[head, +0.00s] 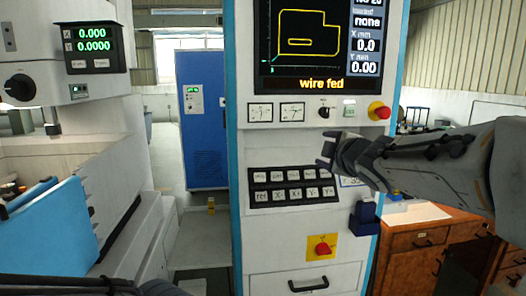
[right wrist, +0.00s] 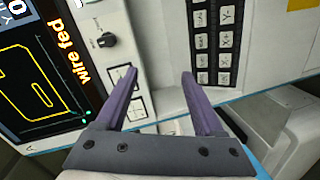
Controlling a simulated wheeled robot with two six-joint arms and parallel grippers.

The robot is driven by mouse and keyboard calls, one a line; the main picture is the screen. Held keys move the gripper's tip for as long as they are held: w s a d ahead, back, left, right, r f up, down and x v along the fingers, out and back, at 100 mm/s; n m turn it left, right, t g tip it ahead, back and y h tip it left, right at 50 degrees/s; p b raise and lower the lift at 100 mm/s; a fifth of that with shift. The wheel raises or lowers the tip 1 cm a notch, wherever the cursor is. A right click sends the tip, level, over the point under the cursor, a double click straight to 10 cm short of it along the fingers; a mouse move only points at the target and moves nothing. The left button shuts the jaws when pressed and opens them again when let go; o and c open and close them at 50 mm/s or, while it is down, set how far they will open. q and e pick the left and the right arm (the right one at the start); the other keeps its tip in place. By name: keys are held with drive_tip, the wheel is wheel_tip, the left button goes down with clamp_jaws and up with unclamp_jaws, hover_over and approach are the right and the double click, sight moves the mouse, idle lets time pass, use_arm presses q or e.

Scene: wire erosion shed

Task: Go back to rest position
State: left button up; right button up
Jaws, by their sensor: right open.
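My right gripper (head: 328,151) reaches in from the right, in front of the control cabinet (head: 265,222). Its two purple fingers also show in the right wrist view (right wrist: 159,78), spread apart with nothing between them. In the head view it is just above and to the right of the black keypad (head: 294,187). The right wrist view shows the keypad (right wrist: 215,42) beyond the fingers. I cannot tell how far the fingertips are from the panel. At the bottom left edge of the head view, dark parts of my left arm show; its gripper is out of sight.
The cabinet carries a screen (head: 318,45) reading "wire fed", a red stop button (head: 379,110) and another red knob (head: 322,246) on yellow. A wooden desk (head: 415,240) stands behind my right arm. A machine with a blue panel (head: 50,230) is at left. A blue cabinet (head: 203,120) stands behind.

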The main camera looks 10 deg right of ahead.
drive_tip(key=s+a+f+m+g+y, duration=0.1)
drive_tip(key=s+a+f+m+g, duration=0.25)
drive_tip(key=s+a+f, duration=0.5)
drive_tip(key=s+a+f+m+g, duration=0.2)
drive_tip(key=s+a+f+g, duration=0.25)
drive_tip(key=f, duration=0.65)
drive_tip(key=s+a+f+m+g, duration=0.1)
drive_tip(key=s+f+g, duration=0.3)
drive_tip(key=s, duration=0.7)
drive_tip(key=s+a+f+m+g, duration=0.1)
drive_tip(key=s+f, duration=0.4)
drive_tip(key=s, duration=0.5)
drive_tip(key=a+g, duration=0.1)
drive_tip(key=g, duration=0.1)
drive_tip(key=shift+s+a+g, duration=0.2)
drive_tip(key=shift+s+g, duration=0.15)
drive_tip(key=shift+g, duration=0.05)
